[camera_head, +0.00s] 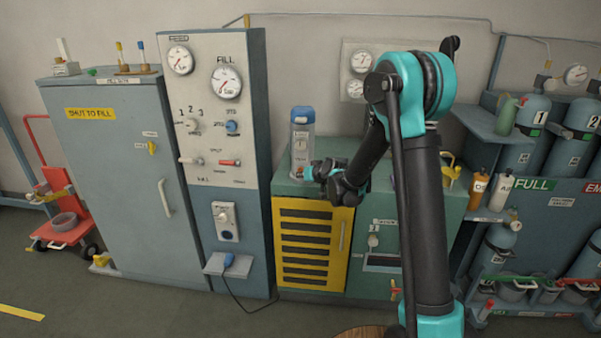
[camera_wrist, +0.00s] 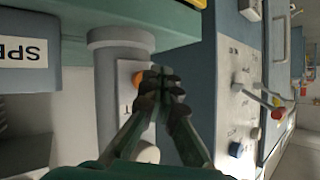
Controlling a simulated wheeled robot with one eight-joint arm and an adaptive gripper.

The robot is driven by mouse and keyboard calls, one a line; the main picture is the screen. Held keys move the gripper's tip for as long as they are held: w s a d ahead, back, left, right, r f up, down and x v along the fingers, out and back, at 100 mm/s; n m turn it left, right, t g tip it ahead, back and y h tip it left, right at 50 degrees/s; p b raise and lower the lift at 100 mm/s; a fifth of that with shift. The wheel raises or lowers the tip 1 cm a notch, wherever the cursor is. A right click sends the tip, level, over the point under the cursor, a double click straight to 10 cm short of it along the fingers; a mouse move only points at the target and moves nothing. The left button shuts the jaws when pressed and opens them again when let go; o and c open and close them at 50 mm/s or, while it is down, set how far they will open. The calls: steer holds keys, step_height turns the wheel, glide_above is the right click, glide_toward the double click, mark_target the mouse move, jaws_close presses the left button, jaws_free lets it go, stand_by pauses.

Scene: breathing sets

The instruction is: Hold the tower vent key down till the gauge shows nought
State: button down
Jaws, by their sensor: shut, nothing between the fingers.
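The tower (camera_head: 302,140) is a grey upright cylinder with a blue cap and a pale front plate, standing on the green bench. In the wrist view the tower (camera_wrist: 108,105) lies sideways, and a small orange key (camera_wrist: 138,78) shows on its plate. My gripper (camera_head: 309,173) is at the tower's lower front. In the wrist view my gripper (camera_wrist: 160,80) is shut and empty, its fingertips beside the orange key; I cannot tell whether they touch it. A pale round dial (camera_wrist: 147,152) shows partly behind a finger; its reading is not legible.
The fill panel (camera_head: 215,150) with gauges stands left of the bench. A yellow louvred door (camera_head: 312,245) is below the bench top (camera_head: 283,188). A shelf with bottles (camera_head: 480,185) and cylinders stands at the right. The floor (camera_head: 130,305) at the left front is clear.

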steer(key=shift+w, duration=0.1)
steer(key=shift+w, duration=0.3)
steer(key=shift+w, duration=0.6)
stand_by(4.2)
stand_by(0.5)
steer(key=shift+s, duration=1.05)
steer(key=shift+s, duration=2.5)
